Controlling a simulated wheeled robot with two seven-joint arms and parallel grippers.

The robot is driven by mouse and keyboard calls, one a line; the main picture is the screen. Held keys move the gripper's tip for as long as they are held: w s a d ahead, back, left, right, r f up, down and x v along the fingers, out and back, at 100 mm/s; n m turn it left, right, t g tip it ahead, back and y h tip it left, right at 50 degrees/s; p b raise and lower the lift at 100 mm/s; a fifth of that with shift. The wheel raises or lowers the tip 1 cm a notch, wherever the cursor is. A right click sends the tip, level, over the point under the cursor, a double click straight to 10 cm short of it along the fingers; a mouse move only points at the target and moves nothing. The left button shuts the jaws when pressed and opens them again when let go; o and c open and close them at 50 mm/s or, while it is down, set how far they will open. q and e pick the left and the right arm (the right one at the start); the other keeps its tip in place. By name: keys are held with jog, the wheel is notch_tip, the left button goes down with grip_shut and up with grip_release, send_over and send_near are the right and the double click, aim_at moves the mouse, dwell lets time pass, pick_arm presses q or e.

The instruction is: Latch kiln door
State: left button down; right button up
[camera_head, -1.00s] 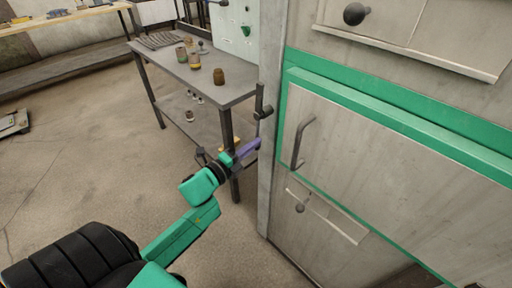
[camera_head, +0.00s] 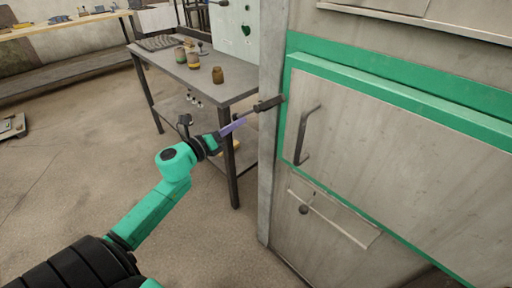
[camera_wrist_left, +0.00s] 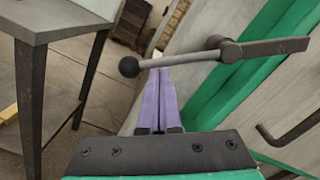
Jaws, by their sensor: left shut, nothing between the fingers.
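The kiln door (camera_head: 400,150) is a grey panel in a green frame and looks closed. Its dark bar handle (camera_head: 303,137) stands near the left edge. The latch (camera_head: 268,104) on the grey post left of the door lies nearly level. In the left wrist view its flat bar (camera_wrist_left: 275,48) points right across the green frame, and its thin rod ends in a dark ball knob (camera_wrist_left: 129,67) at left. My left gripper (camera_head: 243,120) has shut, empty purple fingers. Its tips (camera_wrist_left: 161,70) are at the rod, right of the knob; I cannot tell whether they touch.
A grey metal table (camera_head: 185,72) with several small jars stands left of the kiln, close behind my left gripper. A lower panel with a small knob (camera_head: 303,210) is below the door.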

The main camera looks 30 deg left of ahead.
pick_arm(q)
jog(key=m, duration=0.1)
jog(key=a+r+m+b, duration=0.1)
jog(key=m, duration=0.1)
jog(key=shift+w+a+r+b, duration=0.2)
jog(key=shift+a+b, duration=0.05)
jog(key=shift+b, duration=0.15)
jog(key=shift+w+a+r+m+b, duration=0.1)
jog(key=shift+a+r+m+b, duration=0.1)
jog(key=shift+r+m+b, duration=0.5)
jog(key=shift+w+a+r+m+b, duration=0.1)
jog(key=shift+a+r+m+b, duration=0.1)
jog(key=shift+r+m, duration=0.5)
jog(key=shift+a+r+m+b, duration=0.2)
jog(key=shift+r+m+b, duration=0.25)
jog(key=shift+m, duration=0.55)
pick_arm(e)
jog(key=w+a+f, duration=0.1)
jog(key=w, duration=0.5)
jog(key=shift+w+a+f, duration=0.25)
jog(key=shift+w+f, duration=0.05)
pick_arm(q)
jog(key=v, duration=1.2)
jog(key=shift+b, duration=0.4)
pick_arm(e)
jog(key=shift+w+a+r, duration=0.15)
jog(key=shift+w+r, duration=0.15)
jog(key=shift+w, duration=0.5)
